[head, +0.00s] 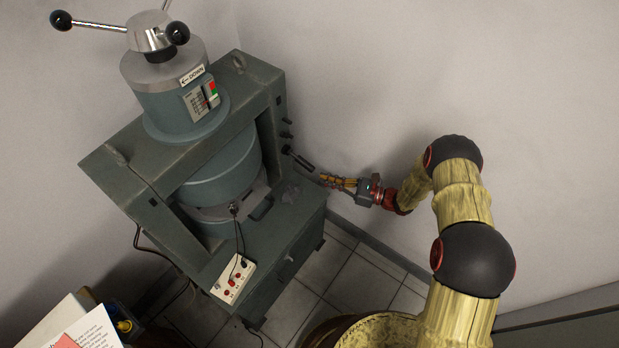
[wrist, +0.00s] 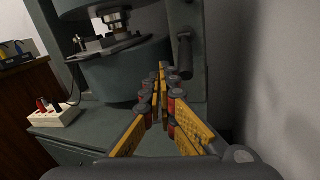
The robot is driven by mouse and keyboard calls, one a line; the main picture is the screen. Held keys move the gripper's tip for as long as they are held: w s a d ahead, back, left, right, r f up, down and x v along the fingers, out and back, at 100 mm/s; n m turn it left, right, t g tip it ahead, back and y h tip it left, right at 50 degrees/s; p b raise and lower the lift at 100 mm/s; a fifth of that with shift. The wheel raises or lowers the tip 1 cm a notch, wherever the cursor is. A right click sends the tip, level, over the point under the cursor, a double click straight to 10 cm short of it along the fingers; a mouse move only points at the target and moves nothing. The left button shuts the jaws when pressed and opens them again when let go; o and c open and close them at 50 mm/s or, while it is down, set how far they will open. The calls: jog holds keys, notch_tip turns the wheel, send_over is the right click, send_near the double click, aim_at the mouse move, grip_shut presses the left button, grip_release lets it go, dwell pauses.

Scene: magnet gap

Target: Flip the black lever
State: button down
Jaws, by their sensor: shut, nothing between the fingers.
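The black lever (head: 301,160) sticks out from the right side of the grey-green magnet machine (head: 250,250). In the wrist view the lever (wrist: 185,54) is a dark cylindrical handle hanging on the machine's side column, just above and right of my fingertips. My gripper (head: 325,178) is beside the machine's right side, close to the lever's outer end. In the wrist view my gripper (wrist: 164,70) has its yellow fingers converging at the tips, with nothing held between them. I cannot tell whether a finger touches the lever.
A white socket box (head: 233,278) with a cable sits on the machine's lower ledge. Small dark knobs (head: 286,128) sit above the lever. A three-armed handle (head: 150,32) tops the machine. Papers (head: 75,325) lie at the lower left. The wall (head: 400,80) stands close behind.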

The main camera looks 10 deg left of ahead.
aim_at(301, 162)
jog(key=f+m+t, duration=0.1)
jog(key=f, duration=0.2)
jog(key=f+m+t, duration=0.1)
jog(key=f+m, duration=0.1)
jog(key=f, duration=0.1)
jog(key=d+f+m+t, duration=0.1)
jog(key=f, duration=0.2)
jog(key=shift+s+t, duration=0.3)
jog(key=shift+s, duration=0.1)
jog(key=b+x, duration=0.2)
jog(key=x, duration=0.7)
jog(key=shift+a+f, duration=0.15)
jog(key=r, duration=0.2)
jog(key=shift+w+d+r+b, duration=0.3)
jog(key=shift+w+d+b, duration=0.05)
jog(key=shift+w+b, duration=0.05)
jog(key=shift+d+r, duration=0.25)
jog(key=shift+r, duration=0.35)
